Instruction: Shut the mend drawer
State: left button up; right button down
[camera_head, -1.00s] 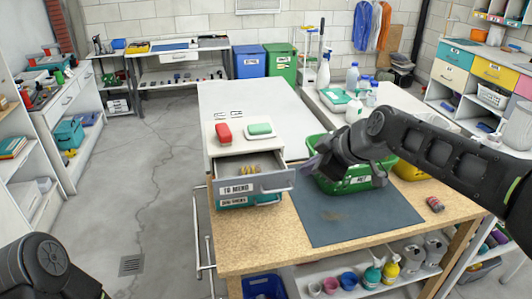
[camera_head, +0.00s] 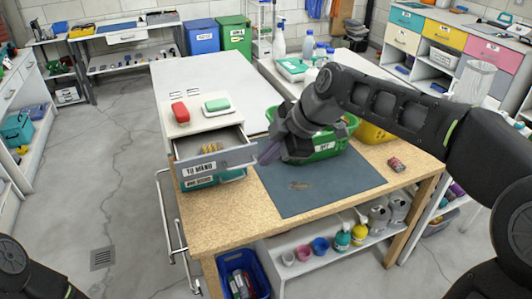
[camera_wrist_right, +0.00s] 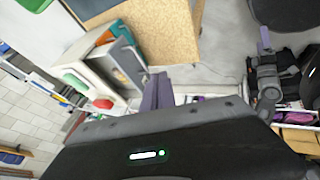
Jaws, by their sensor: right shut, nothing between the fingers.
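The mend drawer (camera_head: 200,170), grey-fronted with a "TO MEND" label, stands pulled out of a small white cabinet (camera_head: 203,127) on the workbench. Something yellowish lies inside it. My right gripper (camera_head: 267,151) is shut and empty, its purple fingers just right of the drawer front's right end. I cannot tell whether they touch it. In the right wrist view the purple fingers (camera_wrist_right: 157,92) show beside the grey drawer front (camera_wrist_right: 126,62). Of my left arm only a dark link shows at the lower left; its gripper is out of view.
A teal drawer (camera_head: 200,183) sits under the mend drawer. Red (camera_head: 180,112) and green (camera_head: 217,104) items lie on the cabinet top. A green basket (camera_head: 328,143) stands behind my right gripper.

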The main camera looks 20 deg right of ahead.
pick_arm(q)
jog(key=shift+s+a+r+p, duration=0.1)
jog(key=shift+s+r+p, duration=0.1)
jog(key=shift+r+p, duration=1.35)
pick_arm(e)
jog(key=w+a+f, duration=0.3)
jog(key=w+f, duration=0.4)
jog(key=shift+f, duration=0.25)
pick_arm(q)
jog(key=shift+f, duration=0.1)
pick_arm(e)
jog(key=shift+w, duration=0.1)
